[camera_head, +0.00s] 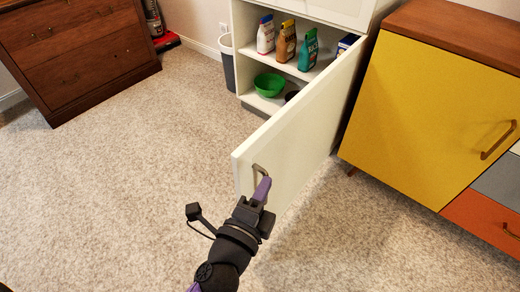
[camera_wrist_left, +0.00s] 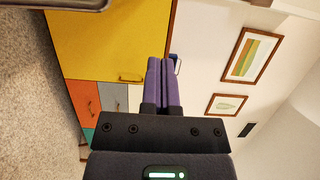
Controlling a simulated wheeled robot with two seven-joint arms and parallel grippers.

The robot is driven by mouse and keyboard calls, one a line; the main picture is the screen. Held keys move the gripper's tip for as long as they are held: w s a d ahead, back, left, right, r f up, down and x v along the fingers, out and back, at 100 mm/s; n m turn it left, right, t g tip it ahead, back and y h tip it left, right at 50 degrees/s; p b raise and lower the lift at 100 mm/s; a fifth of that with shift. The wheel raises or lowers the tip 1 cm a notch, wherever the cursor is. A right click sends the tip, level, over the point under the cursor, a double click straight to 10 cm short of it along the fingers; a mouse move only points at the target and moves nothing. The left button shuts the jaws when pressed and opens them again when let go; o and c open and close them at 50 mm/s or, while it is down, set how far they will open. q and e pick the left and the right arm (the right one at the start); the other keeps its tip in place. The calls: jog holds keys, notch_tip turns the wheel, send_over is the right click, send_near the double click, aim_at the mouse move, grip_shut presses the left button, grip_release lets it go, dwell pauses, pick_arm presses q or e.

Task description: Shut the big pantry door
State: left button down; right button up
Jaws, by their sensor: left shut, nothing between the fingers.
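The big pantry door (camera_head: 300,135) is white and stands wide open, swung out from the right side of the white pantry cabinet (camera_head: 243,35). Its metal handle (camera_head: 256,170) is near the door's free edge, toward me. My left gripper (camera_head: 262,188) is at the handle in the head view, its purple fingers overlapping the handle's lower part; I cannot tell whether they touch. In the left wrist view the gripper's fingers (camera_wrist_left: 162,85) are together with nothing between them. My right gripper is in neither view.
Bottles (camera_head: 285,41) and a green bowl (camera_head: 269,84) stand on the pantry shelves. A yellow-doored cabinet (camera_head: 425,110) is right of the open door. A grey bin (camera_head: 227,60) stands left of the pantry, and a brown dresser (camera_head: 80,55) is far left. The carpet left of the door is clear.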

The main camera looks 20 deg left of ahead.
aim_at(260, 168)
pick_arm(q)
jog(key=w+a, duration=0.1)
jog(key=w, duration=0.4)
jog(key=w+a+p, duration=0.1)
jog(key=w, duration=0.1)
jog(key=shift+w+a, duration=0.3)
jog(key=shift+a, duration=0.05)
jog(key=shift+w+a, duration=0.1)
jog(key=shift+a, duration=0.25)
